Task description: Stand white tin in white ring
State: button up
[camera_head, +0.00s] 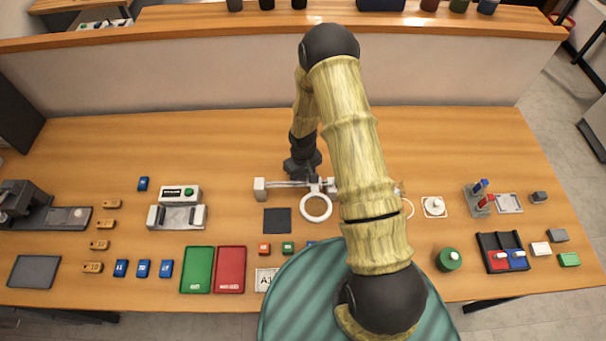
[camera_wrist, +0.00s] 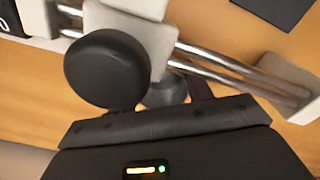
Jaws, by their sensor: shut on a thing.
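A small white tin with a knob on its lid (camera_head: 434,203) stands on a pale square plate (camera_head: 426,214) right of my arm. It appears to be inside a white ring marked there, though the ring is hard to make out. My gripper (camera_head: 313,178) is at the rail device, far left of the tin. It is shut on what looks like a dark knob on the sliding carriage. The wrist view shows a round black knob (camera_wrist: 105,68) and a greyer knob (camera_wrist: 166,92) near my jaws; the fingertips are mostly hidden.
A green tin (camera_head: 448,260) stands front right, near a black tray (camera_head: 487,241). A pale yellow ring (camera_head: 408,208) is partly hidden by my arm. The table's back strip is clear.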

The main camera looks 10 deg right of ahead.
jog(key=shift+f, duration=0.1)
jog(key=o, duration=0.8)
jog(key=shift+o, duration=0.2)
notch_tip(320, 180, up, 12)
jog(key=b, duration=0.3)
jog(key=shift+r, duration=0.2)
